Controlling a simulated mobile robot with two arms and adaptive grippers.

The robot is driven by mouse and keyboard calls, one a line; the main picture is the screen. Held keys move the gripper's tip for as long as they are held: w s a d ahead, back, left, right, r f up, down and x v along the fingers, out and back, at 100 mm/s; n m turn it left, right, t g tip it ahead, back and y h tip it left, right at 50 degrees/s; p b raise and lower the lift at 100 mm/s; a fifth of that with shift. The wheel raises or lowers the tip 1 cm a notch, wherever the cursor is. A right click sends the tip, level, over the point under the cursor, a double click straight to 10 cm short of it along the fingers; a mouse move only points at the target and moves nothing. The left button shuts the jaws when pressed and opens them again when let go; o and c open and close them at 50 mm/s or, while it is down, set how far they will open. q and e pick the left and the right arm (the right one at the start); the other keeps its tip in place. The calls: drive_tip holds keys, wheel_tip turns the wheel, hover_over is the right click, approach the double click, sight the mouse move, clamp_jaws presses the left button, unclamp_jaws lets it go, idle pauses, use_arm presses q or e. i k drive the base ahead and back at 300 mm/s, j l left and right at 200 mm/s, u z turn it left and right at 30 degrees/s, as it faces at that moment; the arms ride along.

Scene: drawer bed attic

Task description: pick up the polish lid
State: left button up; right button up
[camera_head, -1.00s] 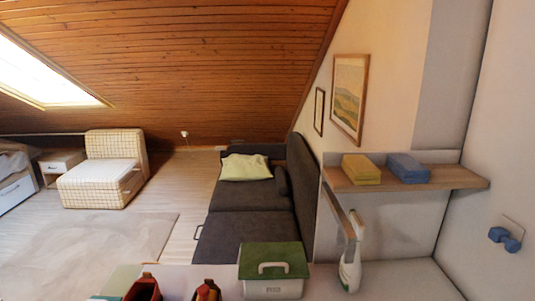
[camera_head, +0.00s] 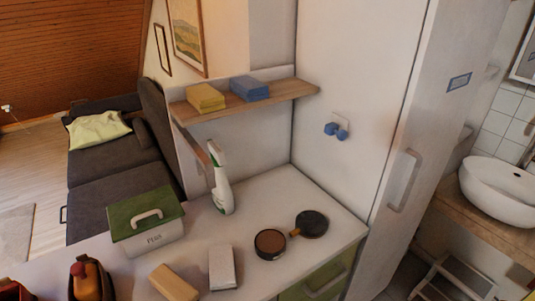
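A round tin (camera_head: 270,243) with a brown top face lies on the white counter (camera_head: 265,205), near its front right part. A flat dark disc (camera_head: 312,223) lies just right of and behind it, with a small tan piece at its left edge. The disc may be the polish lid; I cannot tell for certain at this size. Neither of my grippers shows in the head view.
A green-lidded box (camera_head: 148,238), spray bottle (camera_head: 221,180), wooden block (camera_head: 173,283) and white-grey block (camera_head: 222,268) stand left of the tin. A shelf (camera_head: 285,90) holds yellow (camera_head: 205,98) and blue (camera_head: 249,88) stacks. The counter behind the tin is clear.

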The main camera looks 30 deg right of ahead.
sight(312, 225)
drive_tip(key=z, duration=1.25)
